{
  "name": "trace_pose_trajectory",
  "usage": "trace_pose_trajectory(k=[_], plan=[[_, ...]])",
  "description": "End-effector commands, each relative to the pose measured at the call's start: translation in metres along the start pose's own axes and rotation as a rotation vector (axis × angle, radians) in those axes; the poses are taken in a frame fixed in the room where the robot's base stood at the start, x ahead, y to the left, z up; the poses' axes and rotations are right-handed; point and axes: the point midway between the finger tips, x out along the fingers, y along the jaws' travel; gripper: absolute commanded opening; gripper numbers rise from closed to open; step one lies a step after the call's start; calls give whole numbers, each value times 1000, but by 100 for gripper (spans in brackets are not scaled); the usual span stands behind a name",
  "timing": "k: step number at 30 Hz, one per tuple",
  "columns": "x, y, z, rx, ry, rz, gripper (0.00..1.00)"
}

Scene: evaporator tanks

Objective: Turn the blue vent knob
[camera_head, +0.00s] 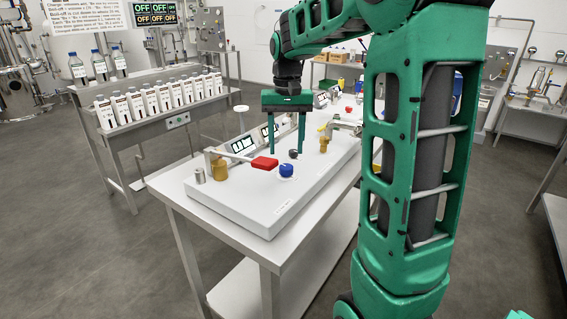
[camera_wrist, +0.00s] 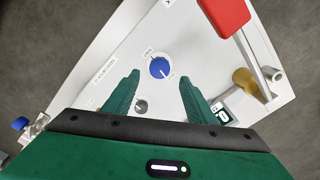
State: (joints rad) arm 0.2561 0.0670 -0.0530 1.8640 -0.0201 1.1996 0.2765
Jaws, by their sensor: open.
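The blue vent knob (camera_head: 286,170) stands on the top of the white panel box, just right of a red handle. In the wrist view the blue knob (camera_wrist: 159,68) sits on a round printed dial, beyond my fingertips and roughly midway between them. My gripper (camera_head: 287,152) points down over the panel, behind the blue knob in the head view. Its two green fingers (camera_wrist: 158,84) are apart with nothing between them. A small grey knob (camera_head: 293,154) lies close to the fingertips; it also shows between the fingers in the wrist view (camera_wrist: 141,106).
A red lever handle (camera_head: 264,163) and a brass-coloured fitting (camera_head: 220,170) are left of the blue knob. A yellow fitting (camera_head: 324,140) stands further back. Small display boxes (camera_head: 243,145) line the panel's far edge. A bench with several bottles (camera_head: 165,95) stands at the left.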

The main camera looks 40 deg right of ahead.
Motion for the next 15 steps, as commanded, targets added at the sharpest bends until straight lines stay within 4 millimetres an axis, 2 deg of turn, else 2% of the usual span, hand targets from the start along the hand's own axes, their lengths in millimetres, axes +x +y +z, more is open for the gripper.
trace_pose_trajectory(k=[1,7,15], plan=[[10,0,1,0,-3,1,51],[41,0,1,1,-3,1,51],[59,0,0,1,1,0,51]])
